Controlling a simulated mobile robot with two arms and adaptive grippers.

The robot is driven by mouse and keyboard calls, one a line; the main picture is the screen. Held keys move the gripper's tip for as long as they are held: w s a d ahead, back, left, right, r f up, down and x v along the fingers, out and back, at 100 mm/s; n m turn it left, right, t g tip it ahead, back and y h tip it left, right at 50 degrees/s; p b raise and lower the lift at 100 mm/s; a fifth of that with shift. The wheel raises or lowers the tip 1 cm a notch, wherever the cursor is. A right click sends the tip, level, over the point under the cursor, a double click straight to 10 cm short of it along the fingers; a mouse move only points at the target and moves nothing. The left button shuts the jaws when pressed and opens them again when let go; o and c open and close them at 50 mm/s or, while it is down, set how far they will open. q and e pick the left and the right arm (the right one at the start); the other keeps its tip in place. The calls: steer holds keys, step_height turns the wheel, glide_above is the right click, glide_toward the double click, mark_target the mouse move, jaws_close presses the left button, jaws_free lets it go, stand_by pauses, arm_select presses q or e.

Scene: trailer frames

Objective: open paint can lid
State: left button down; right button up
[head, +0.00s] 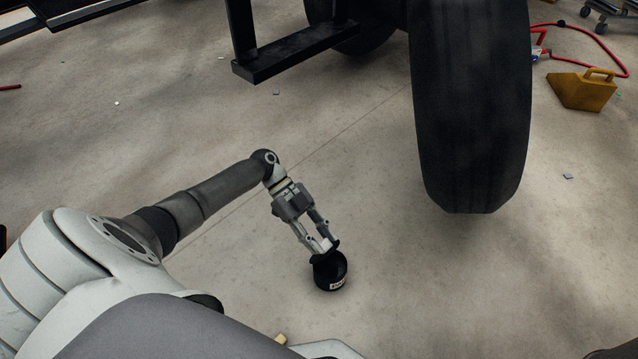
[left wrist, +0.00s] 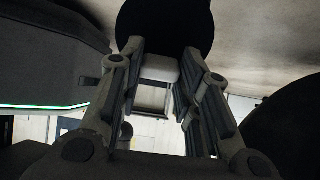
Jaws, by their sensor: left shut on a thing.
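A small black paint can (head: 331,276) with a white label stands on the concrete floor, near the middle of the head view. My left gripper (head: 326,247) reaches down to the can's top and is shut at its lid. A pale piece (left wrist: 157,68) shows between the fingers in the left wrist view; I cannot tell if it belongs to the lid. A dark round shape (left wrist: 166,22), likely the can or its lid, lies just past the fingertips there. The fingers hide much of the can's top, so I cannot tell if the lid is loose. My right gripper is out of view.
A large black tire (head: 471,110) stands to the right of and behind the can. A black metal step (head: 290,52) hangs at the top. A yellow wheel chock (head: 583,91) and a red hose (head: 603,62) are at far right. The floor around the can is clear.

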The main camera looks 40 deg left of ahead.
arm_select(q)
steer(key=c, duration=1)
jaws_free()
steer(key=shift+c, duration=0.2)
steer(key=shift+a, duration=0.1)
steer(key=v, duration=1.2)
steer(key=shift+f, duration=0.1)
steer(key=shift+c, duration=0.3)
